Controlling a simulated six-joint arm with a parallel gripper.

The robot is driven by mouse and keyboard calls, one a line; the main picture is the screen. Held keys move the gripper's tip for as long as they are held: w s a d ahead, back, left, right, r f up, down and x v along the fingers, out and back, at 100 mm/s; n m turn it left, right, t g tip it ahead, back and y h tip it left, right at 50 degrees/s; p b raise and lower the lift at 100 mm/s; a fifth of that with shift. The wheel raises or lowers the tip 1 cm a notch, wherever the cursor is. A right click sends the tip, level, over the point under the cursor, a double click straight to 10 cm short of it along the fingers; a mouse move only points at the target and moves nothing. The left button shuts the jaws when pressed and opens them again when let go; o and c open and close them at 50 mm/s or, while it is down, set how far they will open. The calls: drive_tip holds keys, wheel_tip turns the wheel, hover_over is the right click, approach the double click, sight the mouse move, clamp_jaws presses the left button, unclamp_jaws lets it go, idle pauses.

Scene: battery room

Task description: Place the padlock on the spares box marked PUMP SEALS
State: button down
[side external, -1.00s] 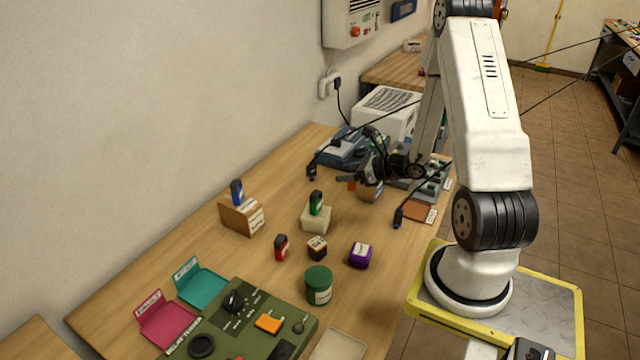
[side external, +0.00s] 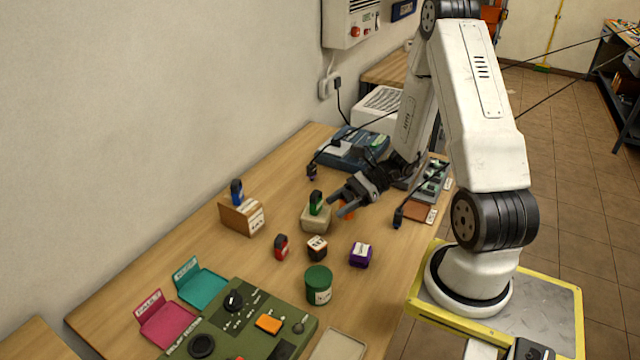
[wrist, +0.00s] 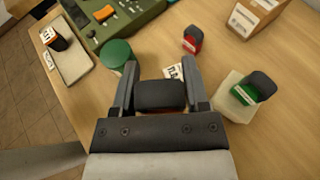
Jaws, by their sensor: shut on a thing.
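My gripper (side external: 350,203) is shut on a padlock with a dark top and a reddish-orange body. The padlock (wrist: 160,96) sits between the fingers in the wrist view, held above the table; its body is mostly hidden. A wooden box (side external: 240,220) with a white label stands to the left with a blue padlock (side external: 237,190) on it. A cream box (side external: 315,220) beside my gripper bears a green padlock (side external: 316,202). I cannot read either box's label, so which is PUMP SEALS is unclear.
A green panel (side external: 245,320) and pink (side external: 167,322) and teal (side external: 202,287) trays lie in front. The table's left side is fairly clear.

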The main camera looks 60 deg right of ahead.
drive_tip(key=s+a+n+g, duration=0.3)
drive_tip(key=s+n+g, duration=1.05)
drive_tip(key=g, duration=0.25)
drive_tip(key=s+d+r+n+g+h, duration=0.1)
drive_tip(key=s+d+n+g+h, duration=0.4)
drive_tip(key=d+n+h, duration=0.5)
drive_tip(key=w+d+r+n+t+h, duration=0.75)
drive_tip(key=w+d+n+h, duration=0.3)
drive_tip(key=n+h, duration=0.35)
drive_tip(key=shift+n+t+y, duration=0.35)
drive_tip(key=shift+n+y, duration=0.05)
drive_tip(key=shift+n, duration=0.15)
drive_tip(key=w+d+f, duration=0.5)
drive_tip(key=d+f, duration=0.1)
drive_tip(key=w+d+f, duration=0.3)
drive_tip(key=d, duration=0.1)
drive_tip(key=shift+w, duration=0.35)
drive_tip(key=shift+w+d+f, duration=0.25)
drive_tip(key=shift+f, duration=0.2)
